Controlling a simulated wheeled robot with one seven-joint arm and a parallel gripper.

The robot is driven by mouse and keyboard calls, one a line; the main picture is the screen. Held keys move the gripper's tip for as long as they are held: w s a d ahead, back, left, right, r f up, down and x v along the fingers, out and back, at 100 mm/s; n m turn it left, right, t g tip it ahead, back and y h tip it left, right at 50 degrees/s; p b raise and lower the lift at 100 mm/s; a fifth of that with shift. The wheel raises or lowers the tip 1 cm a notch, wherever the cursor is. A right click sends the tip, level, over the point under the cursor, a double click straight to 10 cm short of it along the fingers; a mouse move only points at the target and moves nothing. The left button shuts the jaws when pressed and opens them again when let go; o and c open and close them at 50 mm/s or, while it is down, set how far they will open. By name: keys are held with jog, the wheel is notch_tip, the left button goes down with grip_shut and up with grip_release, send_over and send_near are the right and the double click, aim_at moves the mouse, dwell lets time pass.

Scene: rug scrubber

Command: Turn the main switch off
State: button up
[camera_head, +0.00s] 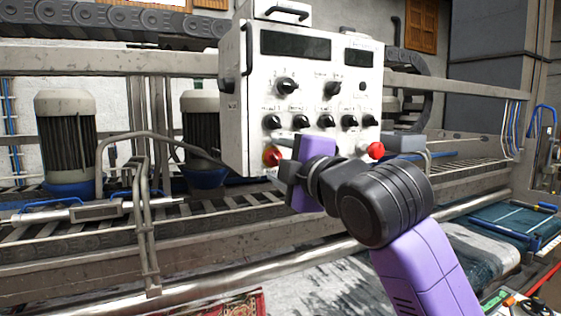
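A white control panel (306,95) fills the upper middle of the head view. My purple hand and arm reach in from the lower right. I cannot tell whether the fingers touch the knob, or whether they are open or shut. The knob's lower right side is close to the fingers and may be partly hidden.
Several black knobs (287,87) and a red push button (376,150) stand out from the panel. A metal railing (148,210) is to the left. The machine's long roller bar (200,280) runs below. Open space lies in front of the panel.

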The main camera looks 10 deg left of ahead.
jog(key=b+v, duration=0.2)
jog(key=v, duration=0.5)
jog(key=shift+s+d, duration=0.25)
jog(key=shift+s, duration=0.1)
